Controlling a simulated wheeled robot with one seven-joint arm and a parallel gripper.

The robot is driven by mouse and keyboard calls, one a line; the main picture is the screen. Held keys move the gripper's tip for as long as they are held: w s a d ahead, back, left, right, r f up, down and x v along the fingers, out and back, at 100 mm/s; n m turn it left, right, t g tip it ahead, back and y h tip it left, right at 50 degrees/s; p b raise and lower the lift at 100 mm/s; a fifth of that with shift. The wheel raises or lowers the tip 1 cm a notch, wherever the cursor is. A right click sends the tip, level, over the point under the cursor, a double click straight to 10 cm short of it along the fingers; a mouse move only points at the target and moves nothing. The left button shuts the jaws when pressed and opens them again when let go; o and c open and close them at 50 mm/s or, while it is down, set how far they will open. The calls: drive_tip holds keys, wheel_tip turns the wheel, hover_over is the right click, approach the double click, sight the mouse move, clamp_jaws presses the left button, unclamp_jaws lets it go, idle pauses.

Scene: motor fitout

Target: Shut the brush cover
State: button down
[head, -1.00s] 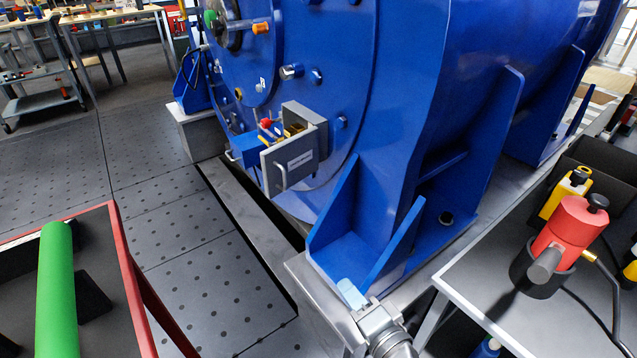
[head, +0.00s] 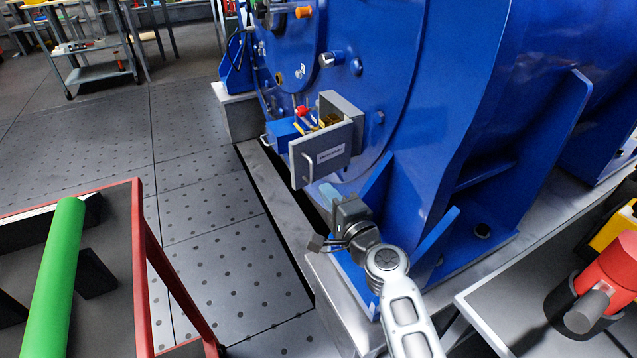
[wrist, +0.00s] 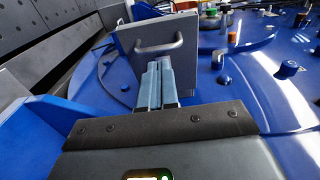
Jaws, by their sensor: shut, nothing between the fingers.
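The brush cover (head: 319,155) is a grey hinged plate with a bar handle and a label. It stands open on the blue motor's end face, swung out from a grey brush box (head: 341,112) with brass-coloured parts inside. In the wrist view the cover (wrist: 150,60) stands upright just ahead of my fingers, its handle (wrist: 158,46) facing me. My gripper (head: 328,192) is just below the cover in the head view, its light-blue fingers together and empty. In the wrist view my gripper (wrist: 159,68) points at the cover, fingertips below the handle; I cannot tell whether they touch.
The blue motor (head: 440,90) fills the middle and right, with bolts and support ribs near my arm. A red-edged cart (head: 140,230) with a green cylinder (head: 62,270) stands left. A grey table with a red tool (head: 615,275) is at right. Perforated floor (head: 200,210) lies open between.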

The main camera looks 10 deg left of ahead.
sight(312, 173)
drive_tip(key=shift+b+x, duration=0.65)
drive_tip(key=shift+x, duration=2.1)
